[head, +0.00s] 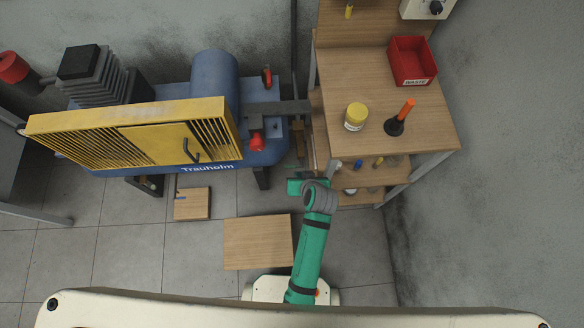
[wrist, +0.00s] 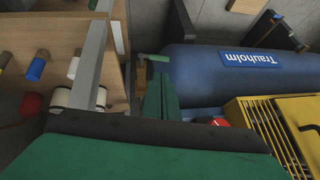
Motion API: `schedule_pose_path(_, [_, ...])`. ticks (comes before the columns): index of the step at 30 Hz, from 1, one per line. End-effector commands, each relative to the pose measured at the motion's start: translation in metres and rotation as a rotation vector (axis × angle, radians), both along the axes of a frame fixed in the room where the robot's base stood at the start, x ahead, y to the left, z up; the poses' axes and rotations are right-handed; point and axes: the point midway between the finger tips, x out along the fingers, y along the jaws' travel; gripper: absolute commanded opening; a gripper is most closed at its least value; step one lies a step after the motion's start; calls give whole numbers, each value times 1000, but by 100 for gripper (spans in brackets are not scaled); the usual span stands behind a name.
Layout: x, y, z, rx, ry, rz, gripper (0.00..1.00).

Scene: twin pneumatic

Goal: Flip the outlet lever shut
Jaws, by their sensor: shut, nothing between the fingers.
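A blue compressor tank (head: 270,158) marked "Trauholm" stands left of the wooden bench; it also fills the upper right of the wrist view (wrist: 200,75). At the tank's end is a brass-coloured valve body (wrist: 141,76) with a small green lever (wrist: 150,57) above it in the wrist view, which looks like the outlet lever. Whether the lever is open or shut is unclear. My gripper (wrist: 158,80) is shut and empty, its green fingertips just beside the valve and close to the lever. Contact cannot be told. In the head view my gripper (head: 296,186) is partly hidden by my wrist.
The wooden bench (head: 400,133) stands close on the right, with shelves holding small items below. On it are a red waste bin (head: 412,62), a yellow-lidded jar (head: 355,117) and an orange-handled tool (head: 402,115). A yellow guard (head: 130,135) covers the compressor's front.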

Motion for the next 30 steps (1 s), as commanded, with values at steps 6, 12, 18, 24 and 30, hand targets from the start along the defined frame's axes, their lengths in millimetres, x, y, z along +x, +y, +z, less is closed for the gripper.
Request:
schedule_pose_path(6, [19,8,-29,0,1,2,0])
schedule_pose_path(12, [39,17,-61,-1,1,1,0])
schedule_pose_path(18, [57,24,-87,0,-1,0,0])
schedule_pose_path(24, [66,28,-103,-1,0,1,0])
schedule_pose_path(30, [69,29,-107,-1,-2,0,0])
